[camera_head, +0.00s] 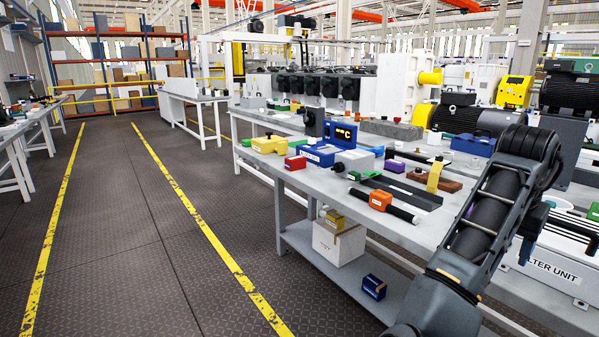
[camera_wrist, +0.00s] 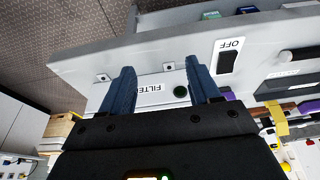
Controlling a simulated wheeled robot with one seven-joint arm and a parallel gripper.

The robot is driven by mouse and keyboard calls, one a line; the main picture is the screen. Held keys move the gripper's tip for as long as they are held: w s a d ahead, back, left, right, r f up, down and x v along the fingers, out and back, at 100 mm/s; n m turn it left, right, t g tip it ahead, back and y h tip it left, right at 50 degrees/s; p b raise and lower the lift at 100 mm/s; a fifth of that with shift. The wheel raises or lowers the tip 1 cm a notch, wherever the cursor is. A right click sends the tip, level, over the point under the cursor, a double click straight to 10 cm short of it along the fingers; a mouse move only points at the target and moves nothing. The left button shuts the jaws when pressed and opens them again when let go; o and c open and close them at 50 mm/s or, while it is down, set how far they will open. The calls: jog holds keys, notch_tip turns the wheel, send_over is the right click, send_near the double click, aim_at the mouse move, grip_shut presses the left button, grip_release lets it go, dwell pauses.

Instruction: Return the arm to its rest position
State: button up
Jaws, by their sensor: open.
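My arm (camera_head: 480,225) rises at the right of the head view, in front of the table. It is bent, with its dark upper joint high in the picture. I cannot tell how far the fingertips are from that panel.
The grey worktable (camera_head: 270,172) carries several small items, including an orange block (camera_head: 381,200) and a blue device (camera_head: 320,154). A white filter unit (camera_head: 545,268) stands at the right, close to my arm. A white box (camera_head: 338,243) is on the lower shelf. The left aisle floor is clear.

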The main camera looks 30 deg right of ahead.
jog(key=s+d+f+n+h, duration=0.2)
jog(key=d+f+n+h, duration=0.15)
jog(key=h, duration=0.25)
jog(key=s+a+f+n+t+y, duration=0.1)
jog(key=a+f+n+t, duration=0.3)
jog(key=a, duration=0.3)
jog(key=s+a+f+n+t+y+p, duration=0.1)
jog(key=a+f+n+t, duration=0.1)
jog(key=a+n+t, duration=0.45)
jog(key=s+a+f+n+t+y, duration=0.1)
jog(key=a+f+n, duration=0.2)
jog(key=a, duration=0.5)
jog(key=s+a+r+t+y, duration=0.1)
jog(key=s+a+r+y, duration=0.1)
jog(key=s+a, duration=0.6)
jog(key=s+a+r+t+y, duration=0.2)
jog(key=s+a+r+y, duration=0.1)
jog(key=s+a, duration=0.6)
jog(key=a+y, duration=0.1)
jog(key=a, duration=0.2)
jog(key=shift+a+r, duration=0.15)
jog(key=shift+r, duration=0.15)
